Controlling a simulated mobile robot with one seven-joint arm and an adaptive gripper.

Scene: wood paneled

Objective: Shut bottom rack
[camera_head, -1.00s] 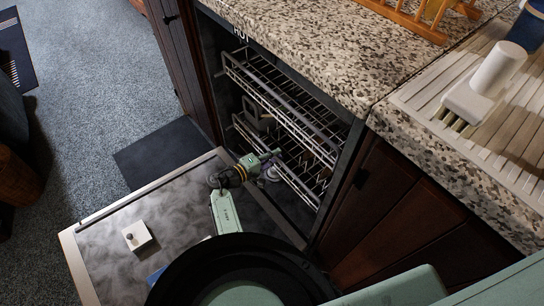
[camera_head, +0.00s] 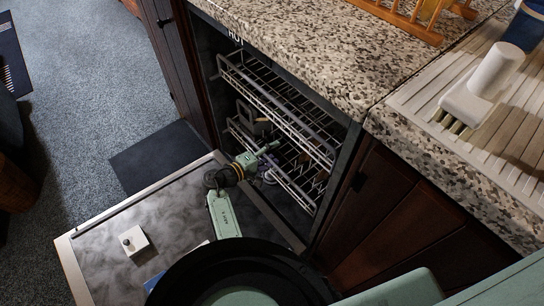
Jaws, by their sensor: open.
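The dishwasher stands open under the counter, its door (camera_head: 110,235) folded down flat. The bottom rack (camera_head: 300,190) is a wire basket low in the cavity, mostly inside, its front rail near the opening. A grey item (camera_head: 253,117) shows in its far left part. My gripper (camera_head: 272,150) is at the front rail of the bottom rack, pointing into the cavity. Its fingers are small here, and I cannot tell whether they touch the rack. My arm hides part of the door and the rack's lower front.
The upper rack (camera_head: 290,115) hangs above my gripper, inside the cavity. The granite counter (camera_head: 310,50) overhangs it and carries a wooden rack (camera_head: 405,18) and a white brush (camera_head: 483,85). A dark mat (camera_head: 160,155) lies on the carpet left of the door.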

